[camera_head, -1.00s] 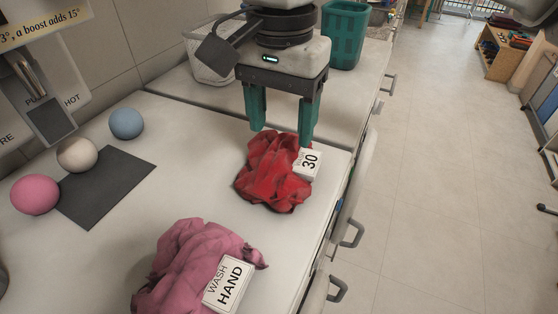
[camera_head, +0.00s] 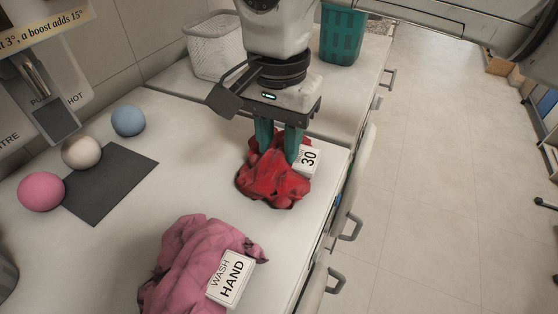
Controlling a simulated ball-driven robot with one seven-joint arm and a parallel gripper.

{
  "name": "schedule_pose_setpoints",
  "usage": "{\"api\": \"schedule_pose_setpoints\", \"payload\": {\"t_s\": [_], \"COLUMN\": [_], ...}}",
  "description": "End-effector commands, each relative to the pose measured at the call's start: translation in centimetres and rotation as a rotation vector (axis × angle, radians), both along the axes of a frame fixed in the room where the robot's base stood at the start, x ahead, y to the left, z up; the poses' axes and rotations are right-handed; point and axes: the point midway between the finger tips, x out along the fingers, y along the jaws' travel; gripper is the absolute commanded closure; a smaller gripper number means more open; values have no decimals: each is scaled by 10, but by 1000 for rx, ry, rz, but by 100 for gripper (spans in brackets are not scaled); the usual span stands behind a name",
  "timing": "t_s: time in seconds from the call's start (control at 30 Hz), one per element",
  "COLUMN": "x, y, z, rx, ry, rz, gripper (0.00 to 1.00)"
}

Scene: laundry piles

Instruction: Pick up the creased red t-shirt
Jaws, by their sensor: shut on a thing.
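The creased red t-shirt (camera_head: 272,186) lies crumpled on the white counter near its right edge. A white tag reading "30" (camera_head: 307,160) sits against its right side. My gripper (camera_head: 277,150) points down into the far part of the red t-shirt. Its teal fingers are shut on the cloth, and their tips are partly hidden in the folds. The red t-shirt appears to rest on the counter still.
A pink garment (camera_head: 195,262) with a "WASH HAND" tag (camera_head: 230,278) lies in front. Pink (camera_head: 41,191), cream (camera_head: 81,152) and blue (camera_head: 128,121) balls stand left by a dark mat (camera_head: 110,185). A white basket (camera_head: 213,48) and a teal basket (camera_head: 342,35) stand behind.

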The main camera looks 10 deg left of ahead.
Motion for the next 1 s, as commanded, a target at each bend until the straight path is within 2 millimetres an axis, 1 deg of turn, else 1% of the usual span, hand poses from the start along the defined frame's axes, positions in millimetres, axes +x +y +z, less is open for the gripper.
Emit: {"api": "schedule_pose_setpoints", "payload": {"t_s": [0.03,0.23,0.77,0.87,1.0], "x": [0,0,0,1,1], "y": [0,0,0,0,0], "z": [0,0,3,8,25], "rx": [0,0,1,1,1], "ry": [0,0,-1,-1,-4], "rz": [0,0,0,-1,-1], "gripper": [80,99,100,100,100]}}
